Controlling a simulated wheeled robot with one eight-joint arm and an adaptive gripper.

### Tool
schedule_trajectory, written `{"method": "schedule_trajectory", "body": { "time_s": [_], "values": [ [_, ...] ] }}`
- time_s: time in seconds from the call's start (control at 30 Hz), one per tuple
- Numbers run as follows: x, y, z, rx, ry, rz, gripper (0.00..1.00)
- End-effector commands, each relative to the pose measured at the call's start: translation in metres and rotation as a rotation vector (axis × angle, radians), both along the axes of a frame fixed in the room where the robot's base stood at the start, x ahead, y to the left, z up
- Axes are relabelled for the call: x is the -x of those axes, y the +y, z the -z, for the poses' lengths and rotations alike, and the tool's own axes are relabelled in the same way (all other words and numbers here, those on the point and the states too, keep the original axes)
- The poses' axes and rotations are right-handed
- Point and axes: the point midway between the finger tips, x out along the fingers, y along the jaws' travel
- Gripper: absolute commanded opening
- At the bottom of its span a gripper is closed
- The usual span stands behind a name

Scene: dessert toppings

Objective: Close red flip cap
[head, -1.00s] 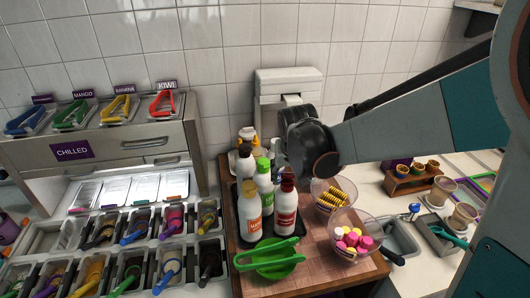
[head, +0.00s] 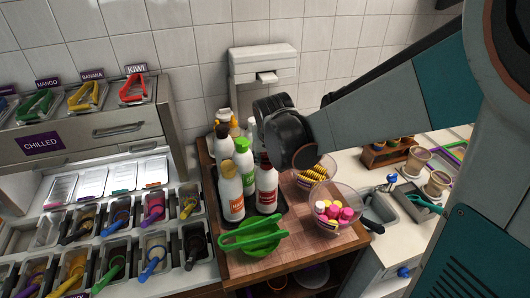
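The white bottle with a red label (head: 266,188) stands upright at the front right of a dark tray on the wooden counter. Its top and red flip cap are mostly covered by my dark wrist in the head view, so I cannot tell how the cap sits. My gripper end (head: 284,138) is over and in front of this bottle. Its fingers do not show clearly, and I cannot see whether they touch the cap.
A bottle with an orange label (head: 232,195) and a green-capped bottle (head: 243,160) stand close on the left. Clear bowls with pink and white sweets (head: 333,215) and yellow-striped pieces (head: 316,172) are on the right.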

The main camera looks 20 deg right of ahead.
Motion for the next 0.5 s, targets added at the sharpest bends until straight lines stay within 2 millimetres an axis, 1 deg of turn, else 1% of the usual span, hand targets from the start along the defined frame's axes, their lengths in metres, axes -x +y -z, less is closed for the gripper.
{"method": "schedule_trajectory", "body": {
  "time_s": [0.03,0.33,0.37,0.4,0.43,0.5],
  "values": [
    [0.0017,0.0003,0.0023,0.004,-0.015,-0.001,0.11],
    [0.0012,0.0001,0.0008,0.006,-0.027,-0.001,0.11],
    [0.0012,0.0003,0.0007,0.006,-0.027,-0.001,0.39],
    [0.0012,0.0002,0.0008,0.006,-0.026,-0.001,0.48],
    [0.0012,0.0002,0.0008,0.006,-0.026,-0.001,0.53],
    [0.0012,0.0002,0.0008,0.006,-0.026,-0.001,0.53]
  ]
}}
